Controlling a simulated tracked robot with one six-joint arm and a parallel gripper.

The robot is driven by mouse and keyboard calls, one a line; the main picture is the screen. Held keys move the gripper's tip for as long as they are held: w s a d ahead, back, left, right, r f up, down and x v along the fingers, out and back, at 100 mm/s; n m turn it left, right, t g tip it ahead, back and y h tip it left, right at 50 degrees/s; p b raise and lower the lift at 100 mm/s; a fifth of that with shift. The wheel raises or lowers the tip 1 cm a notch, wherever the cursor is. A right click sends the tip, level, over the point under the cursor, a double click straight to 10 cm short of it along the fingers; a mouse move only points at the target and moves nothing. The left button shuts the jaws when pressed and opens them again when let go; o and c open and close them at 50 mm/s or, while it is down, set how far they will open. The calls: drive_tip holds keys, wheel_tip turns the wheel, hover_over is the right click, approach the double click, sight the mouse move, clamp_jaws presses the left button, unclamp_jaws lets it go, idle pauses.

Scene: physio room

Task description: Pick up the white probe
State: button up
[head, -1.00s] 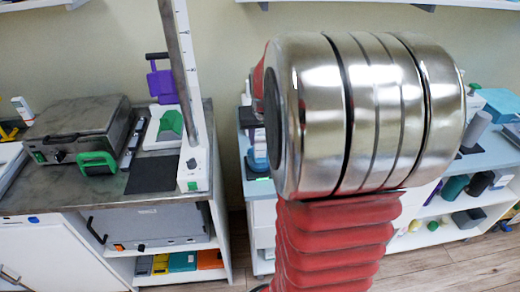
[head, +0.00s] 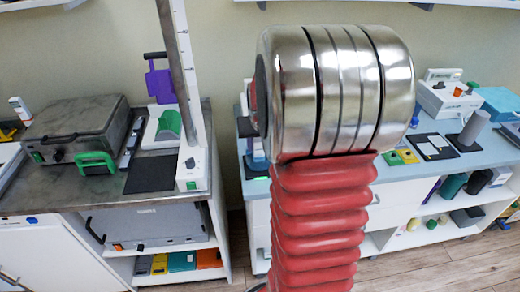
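I cannot make out a white probe for certain in the head view. A white device with a handle and an orange mark (head: 449,98) stands on the right-hand table, and it may carry a probe too small to tell. My own arm, with a red ribbed sleeve and a shiny metal joint, fills the middle and hides part of the right table. My gripper is not in view.
The right table (head: 400,177) also holds a grey cylinder (head: 474,127), a dark mat with white cards (head: 435,147) and a blue box (head: 500,102).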

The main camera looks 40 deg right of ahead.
idle(0.3)
drive_tip(key=c, duration=0.8)
drive_tip(key=shift+r, duration=0.15)
wheel_tip(320, 180, up, 10)
drive_tip(key=shift+f, duration=0.1)
idle(0.6)
